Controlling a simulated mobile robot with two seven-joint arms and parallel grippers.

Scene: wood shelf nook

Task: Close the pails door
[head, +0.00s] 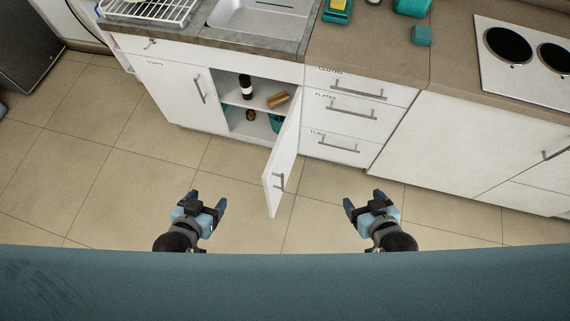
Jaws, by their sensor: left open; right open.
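A white cabinet door (283,155) under the sink stands open, swung out toward me, with a metal bar handle (279,182) near its free edge. Whether it carries a pails label cannot be seen. The open compartment (237,118) shows a dark bottle, a brown roll, a small brown item and part of a teal container, partly hidden by the door. My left gripper (208,200) is open and empty, left of the door's free edge and apart from it. My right gripper (362,207) is open and empty, right of the door and apart from it.
The closed soaps door (180,95) is left of the opening. Closed drawers (345,107) are right of it. The counter (375,45) holds a sink (262,18), dish rack (150,10) and hob (525,45). Tiled floor (130,150) in front is clear.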

